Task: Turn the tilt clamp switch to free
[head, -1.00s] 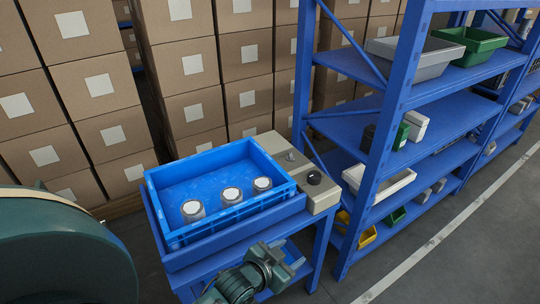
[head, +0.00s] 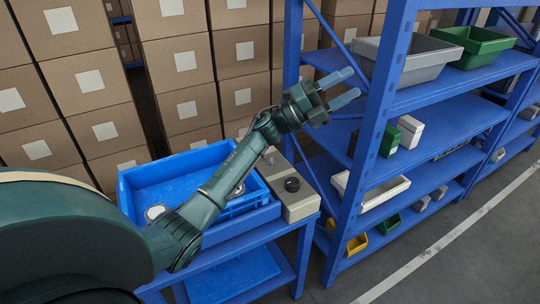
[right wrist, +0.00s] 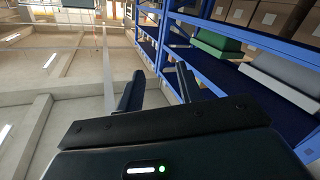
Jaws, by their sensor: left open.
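A beige control box (head: 300,206) sits at the right end of the blue table. A round black knob (head: 292,184) stands on its top. A small grey switch or post behind it is partly hidden by my left arm; I cannot read which is the tilt clamp switch or its setting. My left gripper (head: 352,84) is open and empty, raised well above and to the right of the box, in front of the shelf rack. My right gripper is not in the head view; in the right wrist view its fingers (right wrist: 160,70) are apart with nothing between them.
A blue crate (head: 128,199) with jars stands left of the box, partly covered by my left arm. A blue shelf rack (head: 375,140) with bins stands close on the right. Stacked cartons (head: 180,60) fill the back. Open floor lies at front right.

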